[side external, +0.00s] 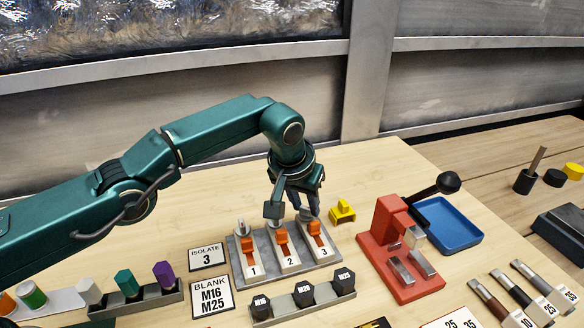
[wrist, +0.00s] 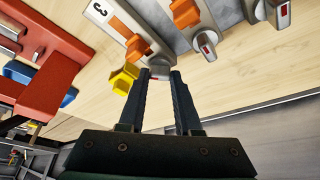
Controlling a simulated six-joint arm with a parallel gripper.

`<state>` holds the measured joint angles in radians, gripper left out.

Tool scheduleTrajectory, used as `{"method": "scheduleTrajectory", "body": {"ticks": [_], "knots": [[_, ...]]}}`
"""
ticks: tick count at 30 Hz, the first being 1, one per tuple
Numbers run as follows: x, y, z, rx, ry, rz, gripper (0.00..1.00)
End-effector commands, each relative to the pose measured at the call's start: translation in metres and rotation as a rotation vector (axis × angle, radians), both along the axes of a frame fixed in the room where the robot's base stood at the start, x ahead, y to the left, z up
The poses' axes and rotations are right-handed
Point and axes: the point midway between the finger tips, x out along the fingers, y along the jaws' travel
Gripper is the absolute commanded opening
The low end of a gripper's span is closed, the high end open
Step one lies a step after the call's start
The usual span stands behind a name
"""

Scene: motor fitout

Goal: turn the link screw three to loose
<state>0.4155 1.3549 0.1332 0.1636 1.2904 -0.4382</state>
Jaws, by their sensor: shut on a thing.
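A grey block (side external: 237,259) carries three links numbered 1, 2 and 3, each a pale strip with an orange lever. Link three (side external: 323,252) is rightmost; its orange lever (side external: 315,229) also shows in the wrist view (wrist: 137,46). My gripper (side external: 306,211) points down at the far end of link three. In the wrist view, my gripper (wrist: 162,76) is shut on link screw three (wrist: 160,70), a grey knob with a red mark between the fingertips. The fingers hide much of it. Screw two (wrist: 205,46) and screw one (wrist: 283,14) stand free beside it.
A yellow part (side external: 342,211) sits close to the right of my gripper. A red press (side external: 384,238) with a black-knobbed lever and a blue tray (side external: 447,224) stand further right. A rack of black hex pieces (side external: 303,293) lies in front. Signs (side external: 207,257) stand left.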

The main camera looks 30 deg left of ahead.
Motion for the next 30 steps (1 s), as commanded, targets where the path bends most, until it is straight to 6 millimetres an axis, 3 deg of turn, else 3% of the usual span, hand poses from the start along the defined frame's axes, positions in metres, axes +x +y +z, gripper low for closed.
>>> {"method": "scheduleTrajectory", "body": {"ticks": [10, 11, 12, 30], "knots": [[-0.002, 0.0003, 0.0003, 0.002, 0.008, 0.003, 0.0], [-0.002, 0.0003, 0.0002, 0.002, 0.009, 0.003, 0.36], [-0.002, 0.0003, 0.0002, 0.002, 0.009, 0.003, 0.45], [0.0006, 0.0006, 0.0009, 0.003, 0.007, -0.051, 0.45]]}}
